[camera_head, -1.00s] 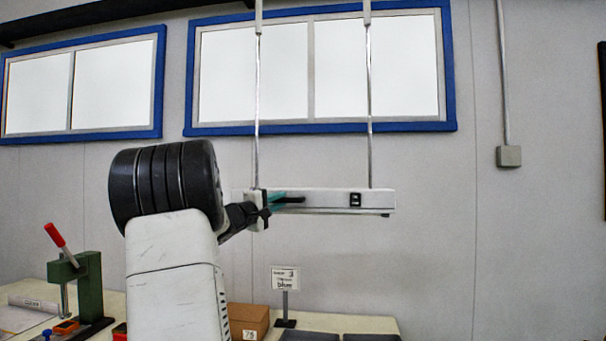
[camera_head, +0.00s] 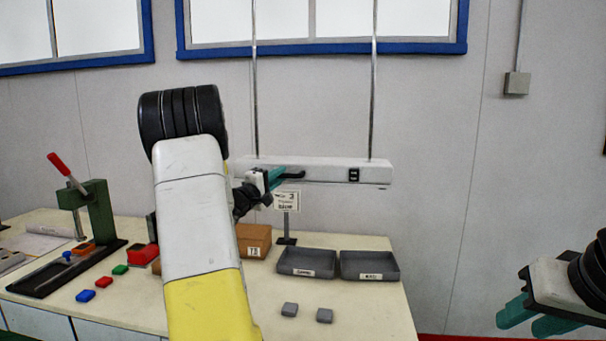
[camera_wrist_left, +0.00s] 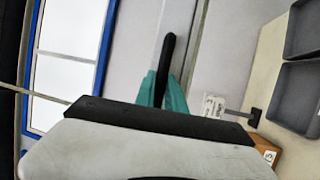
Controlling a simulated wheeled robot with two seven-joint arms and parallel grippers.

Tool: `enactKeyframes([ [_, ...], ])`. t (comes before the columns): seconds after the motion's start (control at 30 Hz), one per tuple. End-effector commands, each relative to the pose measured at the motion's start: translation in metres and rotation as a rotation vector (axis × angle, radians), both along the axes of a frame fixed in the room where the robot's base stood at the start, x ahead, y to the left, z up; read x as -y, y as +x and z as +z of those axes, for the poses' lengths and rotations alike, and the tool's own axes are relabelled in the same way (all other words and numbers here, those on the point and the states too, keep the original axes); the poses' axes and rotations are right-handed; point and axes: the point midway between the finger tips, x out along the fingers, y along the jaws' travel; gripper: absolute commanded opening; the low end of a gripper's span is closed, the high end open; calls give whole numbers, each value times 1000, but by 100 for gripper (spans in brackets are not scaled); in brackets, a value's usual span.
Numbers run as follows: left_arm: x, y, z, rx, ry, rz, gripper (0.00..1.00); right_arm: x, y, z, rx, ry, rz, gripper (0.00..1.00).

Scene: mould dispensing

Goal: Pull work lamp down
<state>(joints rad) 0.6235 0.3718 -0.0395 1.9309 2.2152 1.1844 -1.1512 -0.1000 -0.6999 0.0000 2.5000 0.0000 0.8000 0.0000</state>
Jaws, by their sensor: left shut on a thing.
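The work lamp (camera_head: 330,171) is a long white bar hanging level from two thin rods above the bench. It has a black switch plate on its front and a black handle (camera_head: 294,175) at its left part. My left gripper (camera_head: 280,178) is shut on this handle with its teal fingers. In the left wrist view the fingers (camera_wrist_left: 162,92) sit on both sides of the black handle (camera_wrist_left: 165,62). My right gripper (camera_head: 530,316) is at the lower right, open and empty, away from the lamp.
Below the lamp, the bench (camera_head: 365,317) holds two grey trays (camera_head: 370,265), a cardboard box (camera_head: 254,240), a sign on a stand (camera_head: 286,200) and two small grey blocks. A green press (camera_head: 95,210) and several coloured pieces stand at the left.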

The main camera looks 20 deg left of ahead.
Motion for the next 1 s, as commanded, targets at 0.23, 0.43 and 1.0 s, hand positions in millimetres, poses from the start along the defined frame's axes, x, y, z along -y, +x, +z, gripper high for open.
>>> enactKeyframes([
  [0.23, 0, -1, -11, -23, -5, -1, 28, 0, 0, 0, 0, 0, 0, 36],
  [0.43, 0, 0, -7, -16, -4, 0, 36, 0, 0, 0, 0, 0, 0, 36],
  [1.0, -11, -65, -18, -17, -4, 1, 36, 0, 0, 0, 0, 0, 0, 36],
])
